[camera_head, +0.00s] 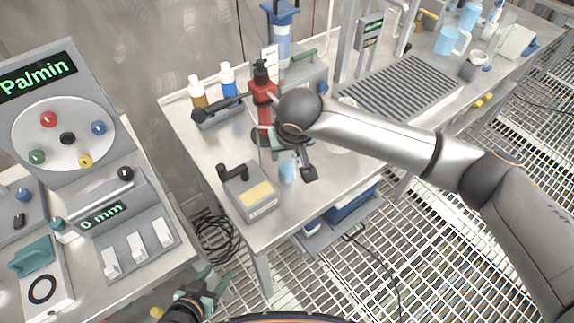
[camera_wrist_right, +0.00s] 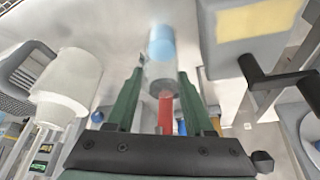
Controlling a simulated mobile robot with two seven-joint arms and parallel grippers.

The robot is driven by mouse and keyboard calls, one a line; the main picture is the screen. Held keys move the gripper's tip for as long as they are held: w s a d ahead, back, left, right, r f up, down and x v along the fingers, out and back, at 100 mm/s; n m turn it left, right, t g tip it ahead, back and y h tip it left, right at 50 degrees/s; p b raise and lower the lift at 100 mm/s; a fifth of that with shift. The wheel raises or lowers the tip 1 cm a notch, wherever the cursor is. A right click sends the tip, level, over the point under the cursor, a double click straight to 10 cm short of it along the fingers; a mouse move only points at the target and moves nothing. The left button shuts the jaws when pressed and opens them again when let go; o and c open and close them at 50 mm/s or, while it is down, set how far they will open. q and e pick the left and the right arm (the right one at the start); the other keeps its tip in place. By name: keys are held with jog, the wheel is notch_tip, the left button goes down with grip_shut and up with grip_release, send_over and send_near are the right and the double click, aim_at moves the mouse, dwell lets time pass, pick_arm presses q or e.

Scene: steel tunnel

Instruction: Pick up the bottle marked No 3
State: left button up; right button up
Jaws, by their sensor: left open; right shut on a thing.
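Two white-capped bottles stand at the back left of the bench: one brown (camera_head: 199,97) and one blue (camera_head: 228,78). I cannot read a number on either. My right gripper (camera_head: 288,154) is in front of the red stand, over the bench. In the right wrist view its green fingers (camera_wrist_right: 160,88) are shut on a clear container (camera_wrist_right: 159,72) with light blue at its far end. The same light blue (camera_head: 287,172) shows below the gripper in the head view. No marking is visible on it. My left gripper (camera_head: 206,286) is low at the bottom, open and empty.
A grey box with a yellow label (camera_head: 256,196) and black handle stands left of the right gripper. The red stand (camera_head: 264,112) is close behind. A white cup-like container (camera_wrist_right: 66,85) shows in the right wrist view. A control panel (camera_head: 66,135) is at left.

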grip_shut()
jog(key=shift+r, duration=0.1)
